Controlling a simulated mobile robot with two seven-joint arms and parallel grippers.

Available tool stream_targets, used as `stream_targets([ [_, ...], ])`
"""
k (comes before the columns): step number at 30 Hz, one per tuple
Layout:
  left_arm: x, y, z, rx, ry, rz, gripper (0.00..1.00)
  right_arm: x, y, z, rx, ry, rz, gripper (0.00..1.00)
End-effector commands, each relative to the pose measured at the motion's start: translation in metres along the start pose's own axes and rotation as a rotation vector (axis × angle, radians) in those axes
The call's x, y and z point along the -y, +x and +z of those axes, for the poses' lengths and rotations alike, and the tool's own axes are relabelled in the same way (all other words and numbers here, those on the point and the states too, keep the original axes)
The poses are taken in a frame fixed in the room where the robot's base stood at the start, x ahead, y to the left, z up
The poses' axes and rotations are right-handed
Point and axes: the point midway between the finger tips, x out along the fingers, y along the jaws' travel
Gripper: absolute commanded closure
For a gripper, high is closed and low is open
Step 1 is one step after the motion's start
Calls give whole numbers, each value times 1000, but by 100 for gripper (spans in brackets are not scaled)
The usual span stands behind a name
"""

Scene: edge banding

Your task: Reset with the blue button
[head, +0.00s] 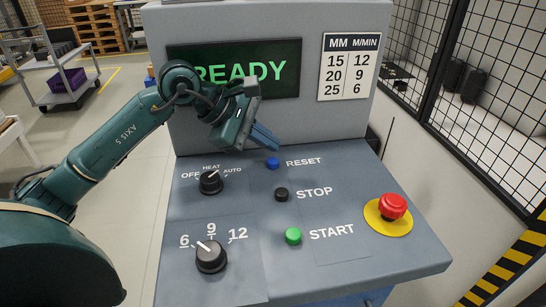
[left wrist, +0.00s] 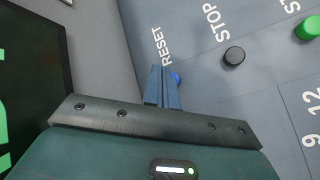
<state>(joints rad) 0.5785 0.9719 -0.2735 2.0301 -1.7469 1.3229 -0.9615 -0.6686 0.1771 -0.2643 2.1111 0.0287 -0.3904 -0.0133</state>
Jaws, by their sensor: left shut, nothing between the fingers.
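The blue button (head: 273,163) sits on the sloping grey panel beside the word RESET. My left gripper (head: 270,143) is shut and empty, its blue fingers just above and behind the button in the head view. In the left wrist view the fingers (left wrist: 163,88) partly cover the blue button (left wrist: 176,79). I cannot tell whether the fingertips touch it. The screen (head: 240,72) reads READY in green. My right gripper is not in view.
Below the blue button are a black STOP button (head: 281,195) and a green START button (head: 293,236). Two black knobs, HEAT (head: 211,182) and a numbered one (head: 210,257), are at left. A red emergency button (head: 393,206) is at right. A mesh fence (head: 490,100) stands beyond.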

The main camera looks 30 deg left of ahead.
Motion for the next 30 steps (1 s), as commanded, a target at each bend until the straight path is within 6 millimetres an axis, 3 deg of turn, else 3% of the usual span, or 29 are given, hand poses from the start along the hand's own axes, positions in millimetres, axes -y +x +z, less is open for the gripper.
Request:
stream_targets([
  [11,-20,-28,20,-1,0,0,100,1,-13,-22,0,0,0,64],
  [30,-20,-28,20,0,0,0,100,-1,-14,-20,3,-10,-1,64],
])
